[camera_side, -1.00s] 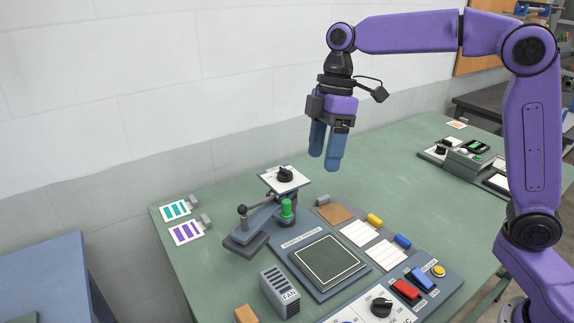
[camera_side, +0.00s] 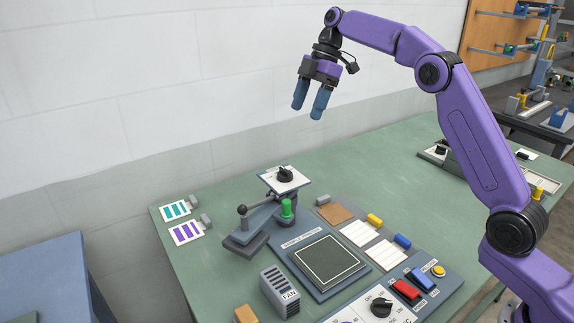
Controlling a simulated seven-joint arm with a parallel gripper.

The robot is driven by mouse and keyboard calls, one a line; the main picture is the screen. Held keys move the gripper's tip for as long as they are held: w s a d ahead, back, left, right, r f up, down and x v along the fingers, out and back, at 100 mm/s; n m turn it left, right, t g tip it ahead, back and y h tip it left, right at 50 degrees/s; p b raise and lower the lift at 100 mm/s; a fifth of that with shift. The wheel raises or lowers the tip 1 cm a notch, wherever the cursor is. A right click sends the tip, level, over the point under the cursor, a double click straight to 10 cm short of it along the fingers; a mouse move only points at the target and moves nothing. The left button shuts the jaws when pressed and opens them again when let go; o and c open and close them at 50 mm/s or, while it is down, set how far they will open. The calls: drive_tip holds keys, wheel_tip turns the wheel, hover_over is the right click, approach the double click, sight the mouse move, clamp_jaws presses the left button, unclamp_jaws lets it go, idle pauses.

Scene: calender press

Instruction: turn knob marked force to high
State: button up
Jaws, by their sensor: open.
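A black knob (camera_side: 285,174) sits on a tilted white plate (camera_side: 300,183) at the back of the press. Another black knob (camera_side: 381,307) sits on a white panel (camera_side: 398,312) at the bottom edge. The markings by both knobs are too small to read, so I cannot tell which is marked force. My gripper (camera_side: 310,110) has its blue fingers apart and is empty. It is high above the table, up and to the right of the upper knob, in front of the wall.
A lever with a dark ball (camera_side: 242,210) and a green knob (camera_side: 287,207) stand below the white plate. A fan box (camera_side: 280,291), red switch (camera_side: 406,289) and blue switch (camera_side: 420,279) are nearer. The green table (camera_side: 400,170) is clear behind the panel.

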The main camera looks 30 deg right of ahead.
sight(285, 169)
drive_tip(key=x, duration=1.6)
drive_tip(key=shift+f, duration=0.15)
drive_tip(key=c, duration=1.1)
